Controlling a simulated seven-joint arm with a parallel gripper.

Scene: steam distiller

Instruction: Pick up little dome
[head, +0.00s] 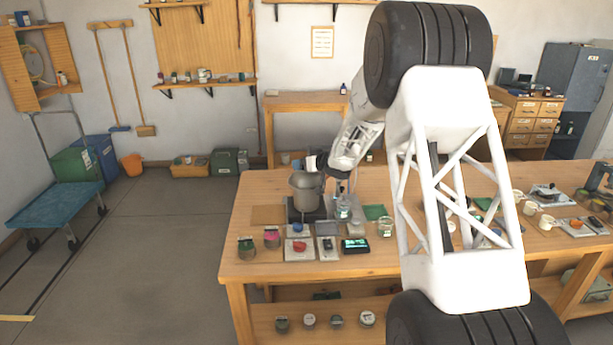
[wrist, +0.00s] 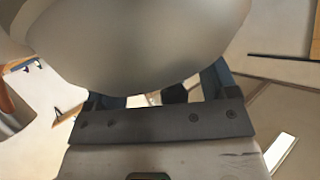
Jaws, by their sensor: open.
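My gripper (head: 328,170) is at the far side of the workbench, right beside a grey metal vessel (head: 304,193) with a wide rim, standing on a dark base. In the wrist view a large smooth grey rounded body (wrist: 140,45) fills the top, very close to the camera. It covers much of my open gripper (wrist: 158,98), whose blue-black fingers show partly at both sides. I cannot tell whether this body is the little dome or the vessel, nor whether a finger touches it. No separate little dome can be made out in the head view.
A clear glass jar (head: 343,208) stands close to the right of the vessel. Small jars (head: 246,248), trays (head: 299,249) and a black device with a green display (head: 355,246) lie along the front of the wooden bench (head: 275,270). My arm hides part of the bench's right half.

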